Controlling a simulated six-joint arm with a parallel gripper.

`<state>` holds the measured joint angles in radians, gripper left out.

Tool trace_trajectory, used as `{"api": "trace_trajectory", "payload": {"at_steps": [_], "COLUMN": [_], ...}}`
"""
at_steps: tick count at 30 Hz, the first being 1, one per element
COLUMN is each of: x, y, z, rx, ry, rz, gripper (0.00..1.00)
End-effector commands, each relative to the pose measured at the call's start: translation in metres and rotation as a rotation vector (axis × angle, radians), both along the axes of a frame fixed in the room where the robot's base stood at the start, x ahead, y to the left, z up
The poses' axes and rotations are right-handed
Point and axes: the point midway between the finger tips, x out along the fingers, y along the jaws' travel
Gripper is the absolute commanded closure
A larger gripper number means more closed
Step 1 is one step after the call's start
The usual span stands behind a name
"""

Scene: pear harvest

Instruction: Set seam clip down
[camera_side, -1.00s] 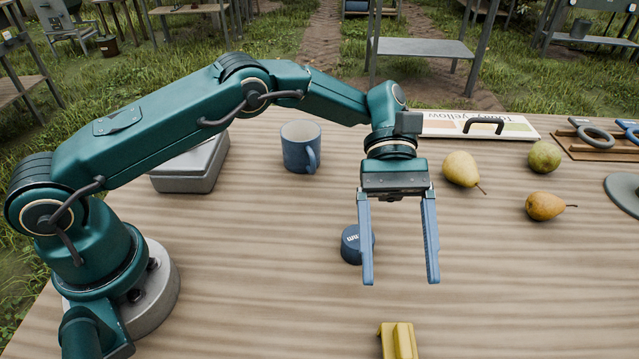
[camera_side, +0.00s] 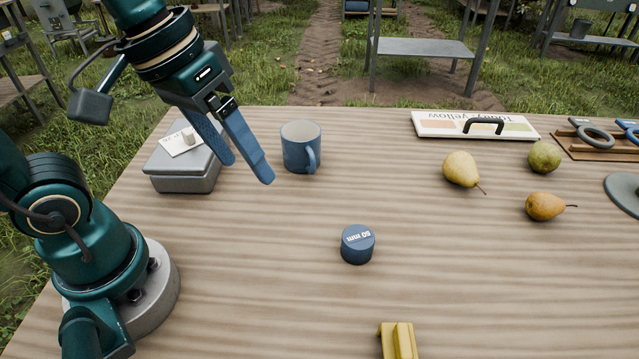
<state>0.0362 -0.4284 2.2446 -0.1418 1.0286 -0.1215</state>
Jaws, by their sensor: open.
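My gripper (camera_side: 250,172) is at the left, raised and tilted, in front of the grey box and left of the blue mug. Its two blue fingers are apart with nothing between them. A yellow ridged piece (camera_side: 398,342) lies at the near edge of the picture, partly cut off; I cannot tell whether it is the seam clip. A small pale piece (camera_side: 189,137) sits on a white card on the grey box's lid, too small to identify.
The grey box (camera_side: 185,180) stands at the left, beside the blue mug (camera_side: 300,148). A blue "60 mm" cylinder (camera_side: 357,246) stands mid-table. Pears (camera_side: 461,169), a sign board (camera_side: 440,128) and a wooden rack with rings (camera_side: 575,148) are at the right. The table's middle is mostly clear.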

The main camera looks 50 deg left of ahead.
Motion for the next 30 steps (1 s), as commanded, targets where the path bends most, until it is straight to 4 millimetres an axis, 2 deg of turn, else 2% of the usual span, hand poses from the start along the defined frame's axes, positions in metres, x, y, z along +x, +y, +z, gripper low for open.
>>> {"api": "trace_trajectory", "payload": {"at_steps": [3, 9, 30], "x": [-0.014, -0.023, -0.024], "y": [0.017, 0.031, 0.032], "z": [-0.005, -0.012, -0.013], "rx": [0.086, 0.173, 0.184], "ry": [-0.108, -0.196, -0.205], "rz": [-0.044, -0.092, -0.099], "gripper": [0.22, 0.22, 0.22]}}
